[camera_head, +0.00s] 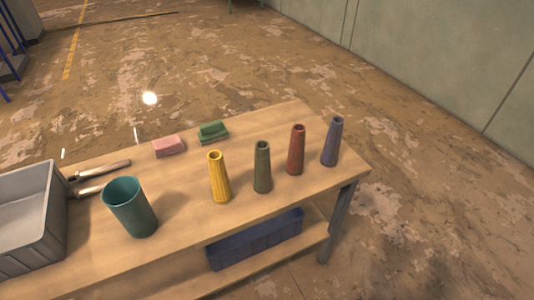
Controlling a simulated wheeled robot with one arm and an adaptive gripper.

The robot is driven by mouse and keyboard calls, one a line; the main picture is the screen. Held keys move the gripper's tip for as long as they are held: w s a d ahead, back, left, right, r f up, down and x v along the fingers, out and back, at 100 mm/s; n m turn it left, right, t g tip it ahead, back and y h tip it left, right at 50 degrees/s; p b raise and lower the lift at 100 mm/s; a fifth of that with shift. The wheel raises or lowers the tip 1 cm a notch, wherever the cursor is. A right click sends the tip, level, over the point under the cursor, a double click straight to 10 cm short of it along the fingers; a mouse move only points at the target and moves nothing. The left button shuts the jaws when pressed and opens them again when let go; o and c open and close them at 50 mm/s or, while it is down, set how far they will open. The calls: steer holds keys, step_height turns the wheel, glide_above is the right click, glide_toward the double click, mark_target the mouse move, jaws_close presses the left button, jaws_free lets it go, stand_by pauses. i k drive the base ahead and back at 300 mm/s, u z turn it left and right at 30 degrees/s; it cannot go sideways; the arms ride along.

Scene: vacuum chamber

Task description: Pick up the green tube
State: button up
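The green tube (262,168) is a dull, dark green tapered tube with an open top. It stands upright on the wooden table (185,228). A yellow tube (218,178) stands to its left, and a red tube (296,150) stands to its right. A blue tube (332,142) stands farther right, near the table's right end. The tubes stand apart in a slanting row. My gripper does not show in this view.
A teal cup (131,208) and a grey bin (28,222) stand on the left. Handled tools (104,170) lie near the bin. A pink block (168,147) and green blocks (213,131) lie behind the tubes. A blue crate (256,240) sits on the lower shelf.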

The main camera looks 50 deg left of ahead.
mark_target(263, 181)
steer(key=u, duration=1.8)
